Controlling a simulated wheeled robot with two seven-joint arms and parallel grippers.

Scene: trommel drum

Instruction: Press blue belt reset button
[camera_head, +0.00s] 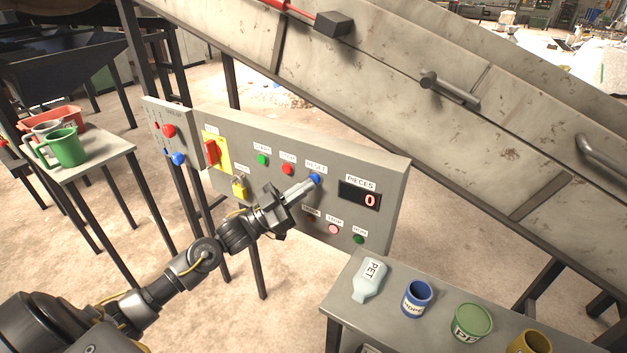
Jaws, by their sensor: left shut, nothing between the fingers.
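The blue reset button (315,180) sits on the grey control panel (376,171), under a label that reads RESET. My left gripper (311,184) is shut and empty, and its fingertips are at the button's lower left edge. I cannot tell whether they touch it or press it. A green button (262,160) and a red button (287,169) sit to the left of the blue one. The counter display (359,196) to the right reads 0. My right gripper is not in view.
A yellow plate with a red switch (211,151) and a yellow padlock (239,187) are on the panel's left. A smaller side panel (165,112) carries another blue knob (178,158). A bench (340,297) with a PET bottle (369,281) and several cups stands at lower right.

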